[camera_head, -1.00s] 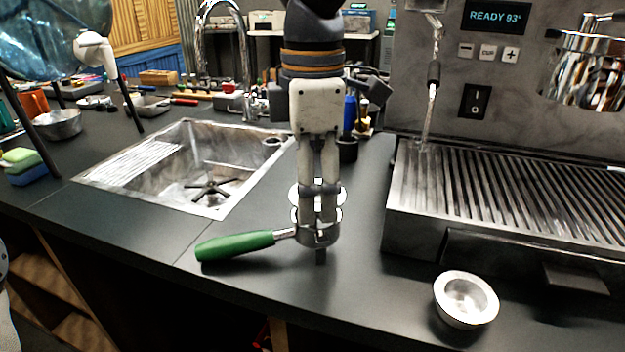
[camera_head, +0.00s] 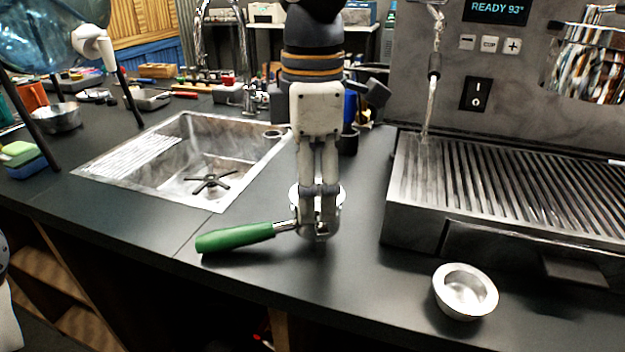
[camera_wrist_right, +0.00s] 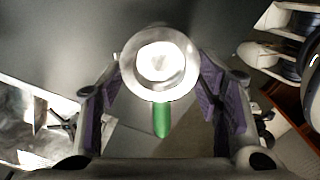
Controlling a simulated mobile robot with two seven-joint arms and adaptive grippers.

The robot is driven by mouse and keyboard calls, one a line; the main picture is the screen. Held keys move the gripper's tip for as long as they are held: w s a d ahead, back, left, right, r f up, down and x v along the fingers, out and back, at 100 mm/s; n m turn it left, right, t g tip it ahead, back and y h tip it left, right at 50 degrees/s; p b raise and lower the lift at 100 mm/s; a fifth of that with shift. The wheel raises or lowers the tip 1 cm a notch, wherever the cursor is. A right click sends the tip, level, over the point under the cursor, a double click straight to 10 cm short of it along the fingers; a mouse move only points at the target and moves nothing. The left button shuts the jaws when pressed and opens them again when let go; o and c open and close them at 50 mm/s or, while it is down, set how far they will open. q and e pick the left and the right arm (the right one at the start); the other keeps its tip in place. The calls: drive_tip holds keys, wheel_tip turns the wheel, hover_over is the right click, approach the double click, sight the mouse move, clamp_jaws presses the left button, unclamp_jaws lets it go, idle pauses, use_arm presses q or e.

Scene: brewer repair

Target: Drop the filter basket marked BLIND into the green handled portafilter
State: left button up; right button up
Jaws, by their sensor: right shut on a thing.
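The green-handled portafilter (camera_head: 235,237) lies on the dark counter with its handle to the left. Its head is mostly hidden behind my right gripper (camera_head: 318,228). My right gripper points down over the head, shut on a round metal filter basket (camera_head: 340,194), whose bright rim shows behind the fingers. In the right wrist view the basket (camera_wrist_right: 158,62) sits between the purple finger pads, with the green handle (camera_wrist_right: 161,120) below it. I cannot tell whether the basket rests in the portafilter or hangs just above. No BLIND marking is readable.
A second metal basket (camera_head: 465,291) stands at the counter's front right. The espresso machine's slatted drip tray (camera_head: 520,200) is to the right. A sink (camera_head: 200,165) is at left, with cluttered items behind. The counter around the portafilter is clear.

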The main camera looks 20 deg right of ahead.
drive_tip(key=shift+f, duration=0.5)
idle(0.5)
drive_tip(key=o, duration=1.6)
drive_tip(key=shift+r, duration=3.5)
